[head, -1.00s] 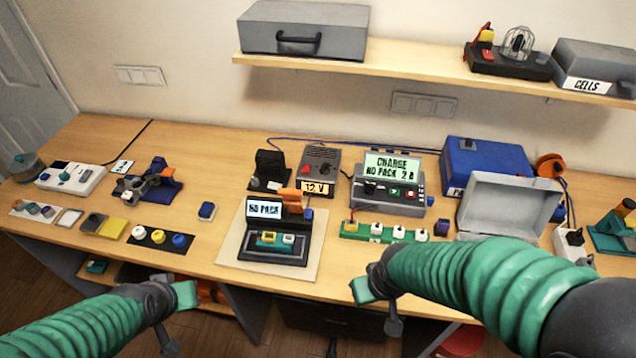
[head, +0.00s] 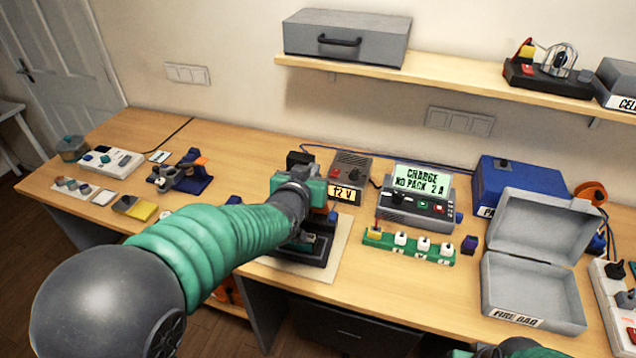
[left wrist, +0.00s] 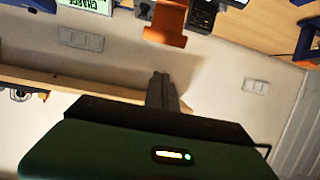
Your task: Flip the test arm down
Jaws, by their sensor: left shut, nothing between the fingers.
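The black test stand (head: 322,248) sits on a pale mat in the middle of the bench. My left arm covers most of it, including its display. An orange part that looks like the test arm's handle shows in the left wrist view (left wrist: 166,24), beyond my fingers. My left gripper (head: 316,190) is over the stand's upper part, its fingers hidden in the head view. In the left wrist view the dark fingers (left wrist: 161,88) are shut and empty, apart from the orange part in the picture. My right gripper (head: 505,348) barely shows at the bottom edge.
The 12 V supply (head: 348,178) and charger (head: 415,205) stand behind and right of the stand. A green strip of cells (head: 408,246) lies before the charger. An open grey box (head: 535,290) is at right. A shelf (head: 430,76) runs above.

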